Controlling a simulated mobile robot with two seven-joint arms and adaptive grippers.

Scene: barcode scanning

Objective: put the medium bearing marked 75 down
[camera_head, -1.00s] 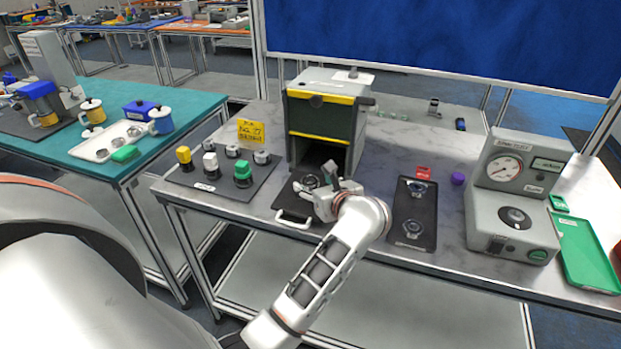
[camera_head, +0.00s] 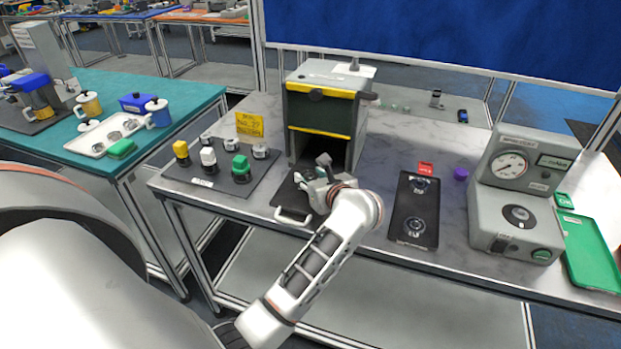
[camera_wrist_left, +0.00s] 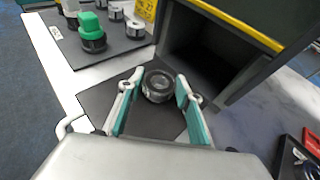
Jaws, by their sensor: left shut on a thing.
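My left gripper (camera_head: 312,176) is low over the black pull-out tray (camera_head: 290,196) in front of the grey and yellow box. In the left wrist view, the gripper (camera_wrist_left: 158,92) is shut on a dark metal ring bearing (camera_wrist_left: 157,84), which sits between its teal-padded fingers, over the black tray (camera_wrist_left: 98,98). I cannot read a 75 on it, nor tell whether it touches the tray. In the head view the gripper hides the bearing. My right gripper is not in view.
The box (camera_head: 322,112) has a dark opening just behind the gripper. A dark mat (camera_head: 222,183) with coloured knobs is left. A black tray (camera_head: 414,205) with two round parts, a gauge machine (camera_head: 515,190) and a green tray (camera_head: 592,250) are right. Bare marble tabletop lies between.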

